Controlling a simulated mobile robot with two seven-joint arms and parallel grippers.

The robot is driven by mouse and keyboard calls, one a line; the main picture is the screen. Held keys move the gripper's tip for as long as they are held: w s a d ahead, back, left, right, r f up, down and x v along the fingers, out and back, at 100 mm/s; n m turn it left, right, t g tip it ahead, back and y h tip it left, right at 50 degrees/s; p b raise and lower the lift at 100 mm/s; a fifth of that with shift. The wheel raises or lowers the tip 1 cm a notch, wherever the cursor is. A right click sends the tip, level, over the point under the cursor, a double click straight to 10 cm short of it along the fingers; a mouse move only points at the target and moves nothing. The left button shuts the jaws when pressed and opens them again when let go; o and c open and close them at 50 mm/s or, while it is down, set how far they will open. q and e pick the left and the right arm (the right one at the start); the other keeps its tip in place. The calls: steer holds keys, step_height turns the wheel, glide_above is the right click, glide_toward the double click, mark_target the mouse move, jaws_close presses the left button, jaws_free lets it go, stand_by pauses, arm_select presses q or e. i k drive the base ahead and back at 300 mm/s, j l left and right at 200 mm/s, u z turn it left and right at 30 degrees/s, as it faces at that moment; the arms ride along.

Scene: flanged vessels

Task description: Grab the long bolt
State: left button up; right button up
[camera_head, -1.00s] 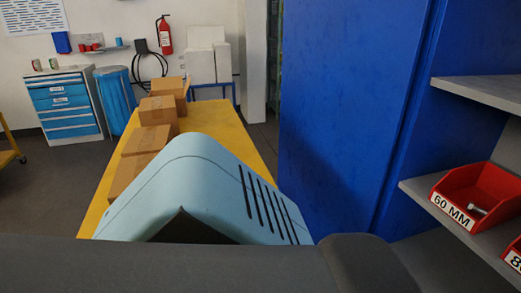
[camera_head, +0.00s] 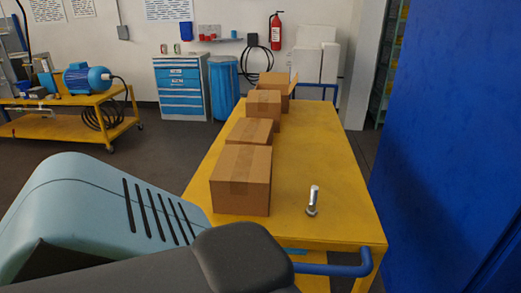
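A silver bolt (camera_head: 314,199) stands upright, head down, on the yellow cart top (camera_head: 340,170), near its front edge in the head view. It stands alone and nothing touches it. Neither of my grippers shows in this view. Parts of my own body fill the lower left and hide the cart's near left corner.
Several cardboard boxes (camera_head: 242,181) line the cart's left side, the nearest one left of the bolt. A blue push handle (camera_head: 335,270) is at the cart's near end. A tall blue cabinet (camera_head: 440,130) stands at the right. The cart top around and behind the bolt is clear.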

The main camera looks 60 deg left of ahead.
mark_target(311, 211)
steer(key=u, duration=1.45)
steer(key=l, duration=0.25)
